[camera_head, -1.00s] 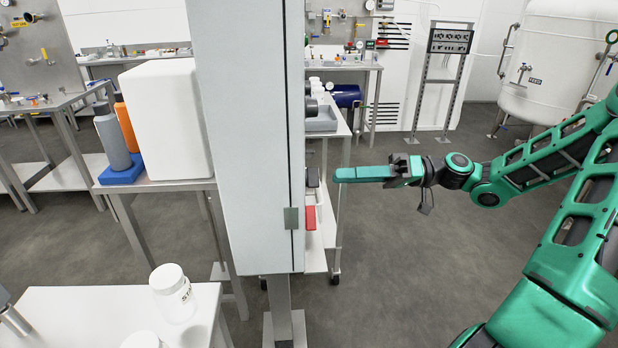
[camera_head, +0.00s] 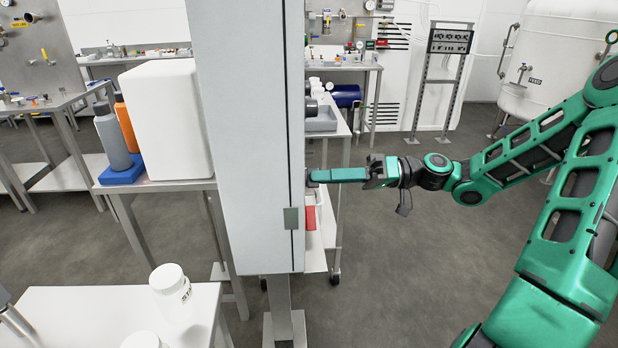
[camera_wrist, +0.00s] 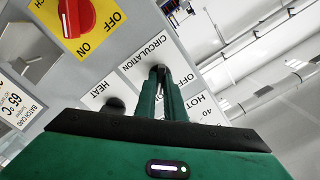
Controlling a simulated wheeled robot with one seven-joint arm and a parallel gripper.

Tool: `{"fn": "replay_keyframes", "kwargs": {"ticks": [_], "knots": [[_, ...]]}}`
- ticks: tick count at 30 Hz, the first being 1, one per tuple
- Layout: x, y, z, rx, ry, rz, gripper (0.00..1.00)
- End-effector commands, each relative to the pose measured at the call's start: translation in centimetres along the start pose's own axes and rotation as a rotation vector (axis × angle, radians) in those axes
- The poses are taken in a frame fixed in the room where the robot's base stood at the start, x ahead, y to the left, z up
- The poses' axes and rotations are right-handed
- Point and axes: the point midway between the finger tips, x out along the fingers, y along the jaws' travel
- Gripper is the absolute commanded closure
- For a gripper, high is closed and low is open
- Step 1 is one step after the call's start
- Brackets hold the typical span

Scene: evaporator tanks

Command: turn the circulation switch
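The circulation switch (camera_wrist: 158,70) is a dark knob on the grey panel, beside the CIRCULATION label (camera_wrist: 150,50) in the wrist view. My gripper (camera_wrist: 163,80) has its two green fingers close together with a narrow gap, their tips at this knob and hiding most of it. I cannot tell whether they press on it. In the head view, my gripper (camera_head: 316,175) reaches leftward to the front of the white cabinet (camera_head: 250,120), whose side hides the switch.
A black knob (camera_wrist: 115,105) by the HEAT label is left of my fingers. A red main switch (camera_wrist: 77,15) on a yellow plate is at upper left. The HOT label (camera_wrist: 200,103) is to the right. Open floor (camera_head: 400,260) lies below my arm.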

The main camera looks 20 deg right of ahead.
Motion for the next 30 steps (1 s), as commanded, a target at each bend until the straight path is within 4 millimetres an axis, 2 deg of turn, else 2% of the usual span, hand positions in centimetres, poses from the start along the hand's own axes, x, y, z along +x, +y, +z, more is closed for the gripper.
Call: {"fn": "replay_keyframes", "kwargs": {"ticks": [5,12,22,30], "knots": [[-0.05,0.22,0.02,-0.009,-0.001,0.006,1.0],[-0.04,0.27,0.02,-0.165,-0.002,0.007,1.0],[-0.09,0.37,0.03,-0.193,-0.002,0.01,1.0],[-0.12,0.44,0.04,-0.354,-0.003,0.012,1.0]]}}
